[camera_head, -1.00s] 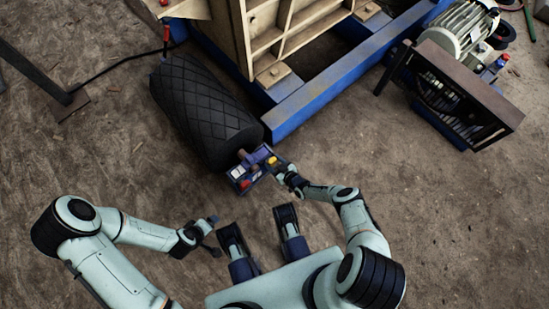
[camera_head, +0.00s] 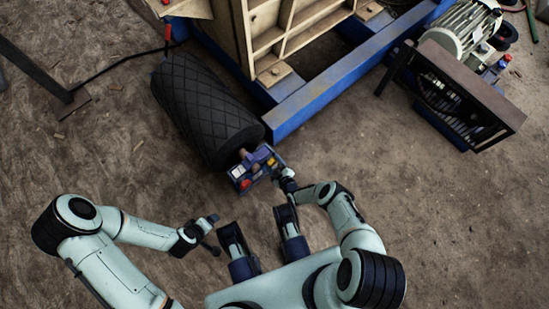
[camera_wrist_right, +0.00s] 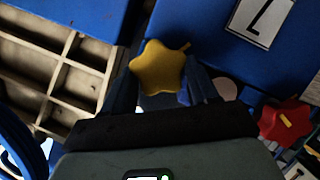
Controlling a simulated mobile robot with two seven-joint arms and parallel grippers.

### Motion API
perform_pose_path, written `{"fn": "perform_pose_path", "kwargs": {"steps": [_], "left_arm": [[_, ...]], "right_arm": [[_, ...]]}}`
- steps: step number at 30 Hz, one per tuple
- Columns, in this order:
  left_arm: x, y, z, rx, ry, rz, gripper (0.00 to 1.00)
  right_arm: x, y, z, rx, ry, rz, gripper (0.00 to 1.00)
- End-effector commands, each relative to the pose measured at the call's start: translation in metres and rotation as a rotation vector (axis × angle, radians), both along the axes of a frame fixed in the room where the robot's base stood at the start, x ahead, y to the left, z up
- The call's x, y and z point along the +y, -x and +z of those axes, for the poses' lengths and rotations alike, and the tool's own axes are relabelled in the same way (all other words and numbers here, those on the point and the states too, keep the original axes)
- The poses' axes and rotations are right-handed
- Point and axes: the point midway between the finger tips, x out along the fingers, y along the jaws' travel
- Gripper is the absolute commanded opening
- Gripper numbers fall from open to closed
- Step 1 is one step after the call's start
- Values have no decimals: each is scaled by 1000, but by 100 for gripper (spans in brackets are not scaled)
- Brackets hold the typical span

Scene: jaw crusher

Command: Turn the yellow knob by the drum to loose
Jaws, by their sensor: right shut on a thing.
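The yellow knob (camera_wrist_right: 158,67), star-shaped with a small pointer tab at its upper right, sits on the blue panel beside the drum. It also shows small in the head view (camera_head: 271,162). The black drum (camera_head: 205,110) with a diamond pattern lies just behind the panel. My right gripper (camera_wrist_right: 161,82) is shut on the yellow knob, one blue finger on each side of it. In the head view my right gripper (camera_head: 278,170) is at the panel's right side. My left gripper (camera_head: 212,233) is empty with its fingers apart, left of my base. The knob's setting marks cannot be read.
A red knob (camera_wrist_right: 284,120) with a yellow mark sits near the yellow one. A white label plate (camera_wrist_right: 262,18) with a black character is on the blue surface. The blue frame (camera_head: 330,85) stands behind, and a motor (camera_head: 462,28) at back right.

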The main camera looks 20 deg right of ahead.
Motion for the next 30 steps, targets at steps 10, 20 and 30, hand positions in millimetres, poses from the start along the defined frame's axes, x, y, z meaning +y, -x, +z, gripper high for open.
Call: {"fn": "perform_pose_path", "kwargs": {"steps": [10, 20, 30], "left_arm": [[1, -2, -1, -6, -4, 3, 84], [1, -3, -1, -7, -3, 3, 84], [1, -2, -1, -7, -3, 3, 84]], "right_arm": [[-1, 1, -2, -27, 85, -3, 28], [-2, 2, -2, -28, 89, -4, 28], [0, 1, -2, -30, 87, -2, 84]]}}
